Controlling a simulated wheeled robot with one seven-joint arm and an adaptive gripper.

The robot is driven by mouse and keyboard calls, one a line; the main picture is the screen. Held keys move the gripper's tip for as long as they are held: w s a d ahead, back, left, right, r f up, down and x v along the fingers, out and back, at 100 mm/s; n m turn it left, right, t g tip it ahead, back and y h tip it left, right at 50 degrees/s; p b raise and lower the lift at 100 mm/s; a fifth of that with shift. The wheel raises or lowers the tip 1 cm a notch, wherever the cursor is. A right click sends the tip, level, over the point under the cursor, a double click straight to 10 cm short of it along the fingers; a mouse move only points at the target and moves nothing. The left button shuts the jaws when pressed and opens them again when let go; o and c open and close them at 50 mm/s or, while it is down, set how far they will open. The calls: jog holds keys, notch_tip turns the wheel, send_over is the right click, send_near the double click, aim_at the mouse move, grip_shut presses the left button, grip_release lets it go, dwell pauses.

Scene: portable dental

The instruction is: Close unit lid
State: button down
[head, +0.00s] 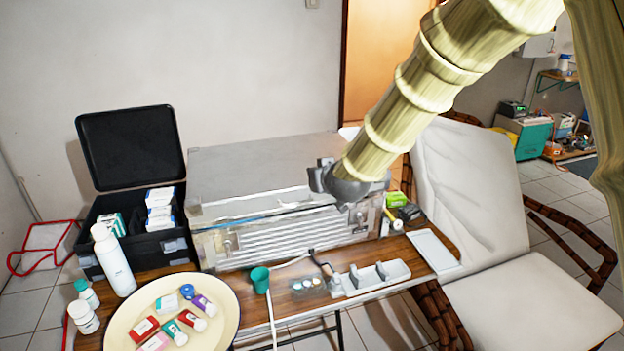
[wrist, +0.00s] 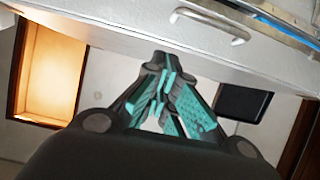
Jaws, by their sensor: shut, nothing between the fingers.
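The unit is a silver metal case (head: 290,238) with a slatted front, standing on the wooden table. Its grey lid (head: 255,163) spans the top. A pale strip with a blue line runs along the front below the lid, and I cannot tell whether the lid is fully down. My gripper (head: 325,180) is at the right part of the lid, in front of it in the picture. In the wrist view my gripper (wrist: 168,65) is shut and empty, close to a grey panel with a metal handle (wrist: 210,24). Contact is unclear.
An open black case (head: 130,150) with boxes stands left of the unit. A white bottle (head: 113,262), a cream tray (head: 228,325) of small containers, a green cup (head: 260,280) and a grey holder (head: 372,280) crowd the front. A reclining chair (head: 470,190) stands right.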

jog(key=s+f+b+v, duration=0.1)
jog(key=f+v, duration=0.1)
jog(key=v, duration=0.5)
jog(key=s+d+f+m+g+h, duration=0.15)
jog(key=s+d+f, duration=0.35)
jog(key=f, duration=0.6)
jog(key=s+d+f+m+g+h+p, duration=0.15)
jog(key=s+d+f, duration=0.35)
jog(key=f, duration=0.5)
jog(key=s+d+f+g, duration=0.35)
jog(key=s+f, duration=0.25)
jog(key=f, duration=0.5)
jog(key=s+d+f+g, duration=0.1)
jog(key=s+d+f, duration=0.3)
jog(key=s, duration=0.6)
jog(key=s+d+f+m+g+h, duration=0.1)
jog(key=s+d+f, duration=0.3)
jog(key=s, duration=0.6)
jog(key=s+d+f+m+g+h, duration=0.1)
jog(key=s+d+f+g, duration=0.2)
jog(key=s+d+f, duration=0.2)
jog(key=s+f, duration=0.3)
jog(key=s, duration=0.2)
jog(key=shift+p, duration=0.3)
jog(key=shift+s, duration=0.15)
